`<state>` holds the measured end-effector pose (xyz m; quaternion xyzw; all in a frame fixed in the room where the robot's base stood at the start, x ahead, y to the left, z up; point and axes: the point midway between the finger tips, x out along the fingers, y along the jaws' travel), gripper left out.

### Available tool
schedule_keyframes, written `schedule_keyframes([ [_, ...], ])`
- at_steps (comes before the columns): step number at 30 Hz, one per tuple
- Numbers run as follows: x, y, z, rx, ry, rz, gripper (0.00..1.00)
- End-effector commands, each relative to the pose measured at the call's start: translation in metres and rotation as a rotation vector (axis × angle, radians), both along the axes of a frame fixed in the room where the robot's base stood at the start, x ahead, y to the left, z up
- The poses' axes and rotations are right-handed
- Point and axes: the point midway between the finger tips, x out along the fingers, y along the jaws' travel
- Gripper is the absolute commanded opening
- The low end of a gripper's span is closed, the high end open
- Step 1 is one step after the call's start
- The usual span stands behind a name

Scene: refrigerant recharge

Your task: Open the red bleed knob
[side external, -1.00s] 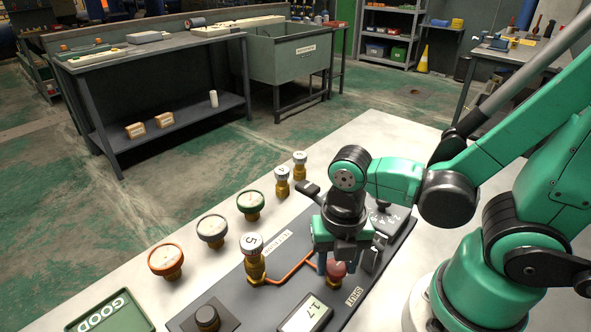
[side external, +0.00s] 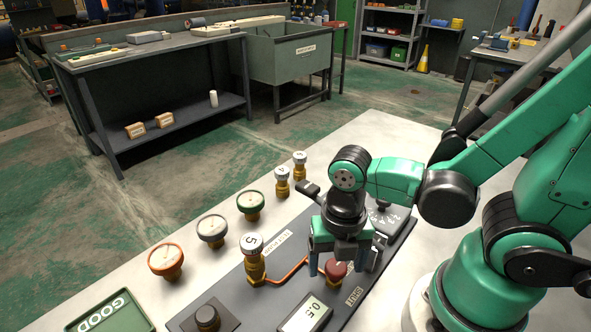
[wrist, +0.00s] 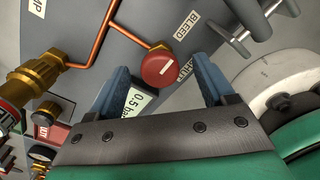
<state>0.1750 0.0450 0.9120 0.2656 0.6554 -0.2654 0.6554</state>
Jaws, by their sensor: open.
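The red bleed knob (side external: 336,269) sits on the dark panel (side external: 285,262) below my gripper (side external: 342,264). My gripper points down, with its blue fingers spread to either side of the knob and apart from it. A SHUT label (side external: 354,295) lies on the panel near the knob. A digital display (side external: 306,314) reads about 0.5.
A copper pipe (side external: 291,271) runs from the knob to a brass fitting marked 5 (side external: 253,258). Gauges (side external: 166,260) and small brass fittings stand left of the panel. A black knob (side external: 207,318) and a green GOOD tray (side external: 110,314) are at the front.

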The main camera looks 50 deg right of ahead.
Motion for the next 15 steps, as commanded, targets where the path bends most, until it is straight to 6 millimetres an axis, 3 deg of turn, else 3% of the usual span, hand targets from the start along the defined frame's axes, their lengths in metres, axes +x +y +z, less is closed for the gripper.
schedule_keyframes([
  [7, 0.0, 0.0, 0.008, 0.0, 0.0, 0.0, 0.76],
  [15, 0.0, 0.0, 0.032, 0.0, 0.0, 0.0, 0.76],
])
